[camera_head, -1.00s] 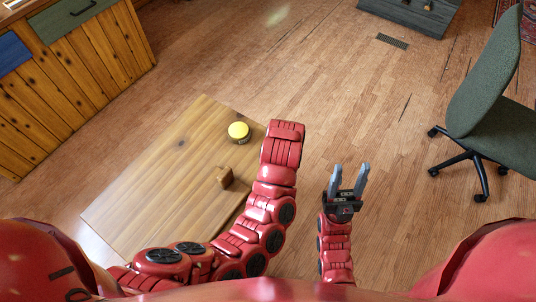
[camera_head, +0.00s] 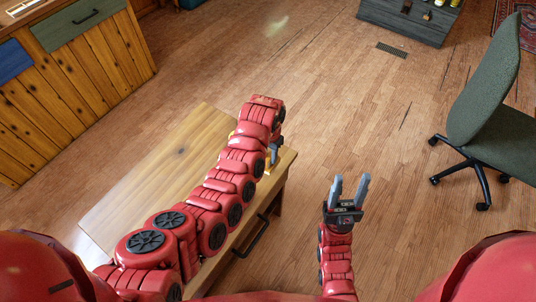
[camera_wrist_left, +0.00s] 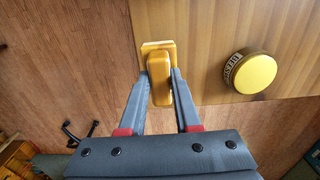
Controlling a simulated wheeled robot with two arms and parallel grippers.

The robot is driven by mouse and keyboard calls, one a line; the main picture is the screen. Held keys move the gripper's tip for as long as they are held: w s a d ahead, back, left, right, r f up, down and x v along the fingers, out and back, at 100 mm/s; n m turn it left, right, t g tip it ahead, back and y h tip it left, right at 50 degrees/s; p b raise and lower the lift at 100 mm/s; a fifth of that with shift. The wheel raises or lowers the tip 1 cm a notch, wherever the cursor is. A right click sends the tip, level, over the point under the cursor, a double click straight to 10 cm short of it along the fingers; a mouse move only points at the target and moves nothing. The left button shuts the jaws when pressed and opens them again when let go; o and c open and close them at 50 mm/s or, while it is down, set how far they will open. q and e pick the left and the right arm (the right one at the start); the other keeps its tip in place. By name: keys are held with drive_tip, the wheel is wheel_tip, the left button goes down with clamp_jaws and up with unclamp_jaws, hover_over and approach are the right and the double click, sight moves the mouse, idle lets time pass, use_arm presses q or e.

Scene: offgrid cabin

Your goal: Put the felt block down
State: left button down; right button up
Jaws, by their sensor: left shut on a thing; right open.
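My left gripper (camera_head: 275,150) is near the right corner of the wooden table (camera_head: 150,175). In the left wrist view its fingers (camera_wrist_left: 160,88) are shut on a yellow-orange block (camera_wrist_left: 160,82) with a wider base plate, which I take as the felt block. A yellow part of it (camera_head: 271,160) shows below the gripper in the head view. The block is by the table edge; I cannot tell whether its base touches the tabletop. My right gripper (camera_head: 348,192) is open and empty, over the floor right of the table.
A round yellow-topped container (camera_wrist_left: 250,72) stands on the table beside the block; my left arm mostly hides it in the head view. A dark drawer handle (camera_head: 252,237) is on the table's front. A green chair (camera_head: 488,100) stands far right. The tabletop's left part is clear.

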sight(268, 156)
use_arm(q)
drive_tip(key=shift+w+a+f, duration=0.1)
drive_tip(key=shift+w, duration=0.7)
drive_tip(key=shift+w+a, duration=0.15)
drive_tip(key=shift+w, duration=0.2)
drive_tip(key=shift+w, duration=0.1)
drive_tip(key=shift+f+p, duration=0.4)
drive_tip(key=shift+f, duration=0.5)
drive_tip(key=shift+f+b, duration=0.4)
drive_tip(key=shift+f, duration=0.55)
drive_tip(key=shift+f, duration=0.2)
drive_tip(key=c, duration=0.6)
unclamp_jaws()
drive_tip(key=shift+r, duration=0.1)
